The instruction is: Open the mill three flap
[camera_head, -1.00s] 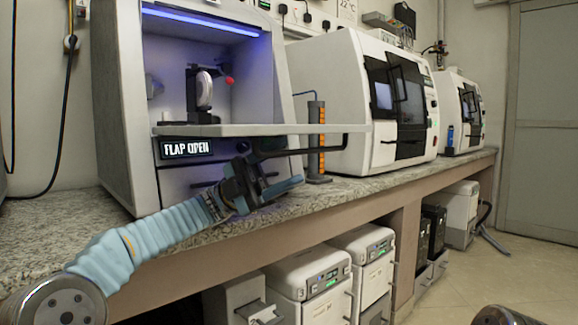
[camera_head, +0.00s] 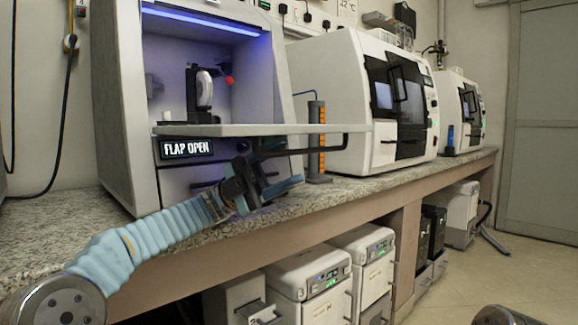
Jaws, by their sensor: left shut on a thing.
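The nearest mill (camera_head: 118,110) stands on the bench with its lit chamber (camera_head: 240,65) exposed. Its flap (camera_head: 225,130) is folded down flat and sticks out level toward the front. A display (camera_head: 186,148) under it reads "FLAP OPEN". A black bar handle (camera_head: 320,147) hangs under the flap's right part. My left gripper (camera_head: 262,172) is at the handle's left end, below the flap, shut on the handle; its fingertips are partly hidden. Inside the chamber are a dark holder with a pale disc (camera_head: 203,90) and a red knob (camera_head: 229,80). My right gripper is not in view.
Two more white machines stand further right, one near (camera_head: 345,100) and one far (camera_head: 460,110). A post with orange marks (camera_head: 316,140) stands beside the nearest mill. Several white boxes (camera_head: 308,275) sit under the speckled bench (camera_head: 60,235).

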